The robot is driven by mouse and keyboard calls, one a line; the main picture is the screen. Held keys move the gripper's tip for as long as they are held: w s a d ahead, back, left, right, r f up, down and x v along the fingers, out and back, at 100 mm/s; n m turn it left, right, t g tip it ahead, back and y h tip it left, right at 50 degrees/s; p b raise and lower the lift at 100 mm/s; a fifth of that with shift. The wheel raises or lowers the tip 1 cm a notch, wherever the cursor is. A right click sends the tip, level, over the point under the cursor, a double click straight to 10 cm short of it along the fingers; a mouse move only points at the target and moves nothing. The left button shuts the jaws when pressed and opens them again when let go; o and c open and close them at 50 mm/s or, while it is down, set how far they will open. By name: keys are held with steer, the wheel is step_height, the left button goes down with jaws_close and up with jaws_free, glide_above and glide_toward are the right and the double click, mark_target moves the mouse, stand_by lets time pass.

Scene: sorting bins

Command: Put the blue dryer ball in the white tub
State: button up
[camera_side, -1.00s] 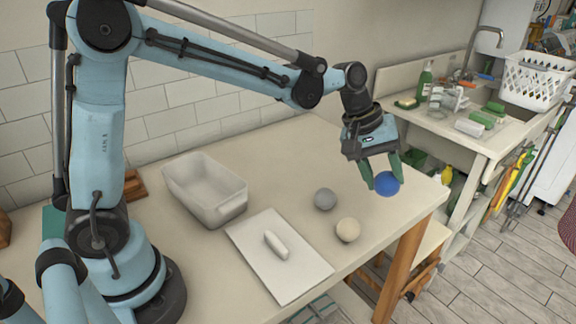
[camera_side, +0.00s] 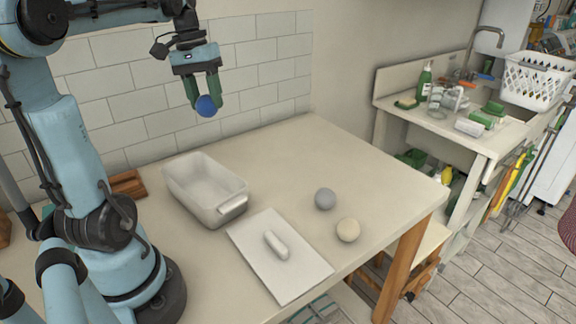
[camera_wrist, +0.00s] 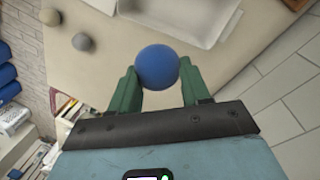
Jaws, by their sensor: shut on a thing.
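The blue dryer ball (camera_side: 207,106) is held between the green fingers of my gripper (camera_side: 206,92), high above the table in the side view. In the wrist view the blue ball (camera_wrist: 157,67) sits between the fingertips of my gripper (camera_wrist: 158,80), which is shut on it. The white tub (camera_side: 186,203) stands on the table below the ball in the side view, and its inside looks empty. Part of the tub (camera_wrist: 150,15) shows at the top of the wrist view. How far the ball is from being over the tub is hard to tell.
A grey ball (camera_side: 325,199) and a cream ball (camera_side: 347,230) lie on the table to the right. A white board (camera_side: 295,280) with a white oblong piece (camera_side: 276,245) lies in front of the tub. A wooden block (camera_side: 128,184) is at the back left. The table's back right is clear.

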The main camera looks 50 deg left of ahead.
steer(key=s+a+r, duration=0.1)
steer(key=s+a, duration=0.1)
steer(key=s, duration=0.3)
step_height(320, 180, down, 18)
steer(key=shift+s+f, duration=0.1)
steer(key=shift+s, duration=0.05)
stand_by(0.7)
steer(key=o, duration=1.1)
steer(key=shift+o, duration=0.2)
step_height(320, 180, up, 12)
steer(key=a, duration=0.1)
steer(key=shift+s+a, duration=0.2)
steer(key=shift+a, duration=0.05)
steer(key=shift+w, duration=0.1)
